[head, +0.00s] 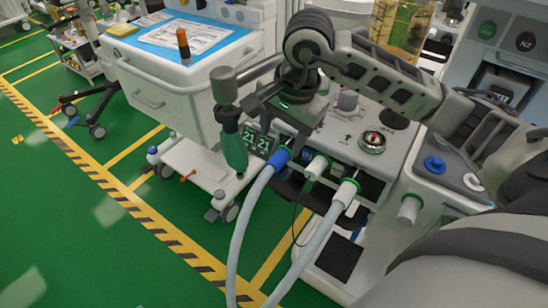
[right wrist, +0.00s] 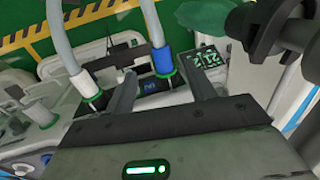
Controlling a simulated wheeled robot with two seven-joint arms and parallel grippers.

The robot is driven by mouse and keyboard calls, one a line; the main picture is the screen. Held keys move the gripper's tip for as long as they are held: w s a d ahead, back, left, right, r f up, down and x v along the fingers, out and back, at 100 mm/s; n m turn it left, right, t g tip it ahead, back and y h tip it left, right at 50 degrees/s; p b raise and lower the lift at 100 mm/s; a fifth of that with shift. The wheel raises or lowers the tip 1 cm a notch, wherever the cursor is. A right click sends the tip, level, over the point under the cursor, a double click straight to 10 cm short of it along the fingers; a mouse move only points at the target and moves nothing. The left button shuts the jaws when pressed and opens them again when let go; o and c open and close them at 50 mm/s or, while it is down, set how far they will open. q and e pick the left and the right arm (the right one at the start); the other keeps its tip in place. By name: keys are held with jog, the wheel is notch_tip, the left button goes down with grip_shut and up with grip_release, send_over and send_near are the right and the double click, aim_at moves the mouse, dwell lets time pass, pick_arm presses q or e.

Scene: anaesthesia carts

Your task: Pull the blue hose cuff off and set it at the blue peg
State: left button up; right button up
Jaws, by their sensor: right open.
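The blue hose cuff (head: 281,158) is on the end of a grey hose, at a port on the front of the anaesthesia machine. In the right wrist view the blue cuff (right wrist: 162,60) sits against a green-ringed port. My right gripper (head: 283,136) is open above the cuff. In the wrist view its fingers (right wrist: 163,80) stand apart on either side of the cuff's line, with no visible grip on it. My left gripper is not in view.
A white-cuffed hose (head: 345,192) and a white port fitting (head: 317,167) are right of the blue cuff. A green breathing bag (head: 234,150) hangs close on its left. A white peg (head: 473,181) stands near the blue one. A drawer cart (head: 170,85) is at the left.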

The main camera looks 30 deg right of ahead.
aim_at(273, 163)
jog(key=f, duration=0.3)
jog(key=w+f, duration=0.1)
jog(key=f, duration=0.5)
jog(key=shift+w+a+f, duration=0.1)
jog(key=shift+w+a, duration=0.25)
jog(key=shift+a, duration=0.05)
jog(key=c, duration=1.1)
grip_shut()
jog(key=shift+s+a, duration=0.3)
jog(key=shift+a, duration=0.4)
jog(key=shift+s+a, duration=0.3)
jog(key=shift+a, duration=0.4)
jog(key=shift+s+a, duration=0.3)
jog(key=shift+a, duration=0.4)
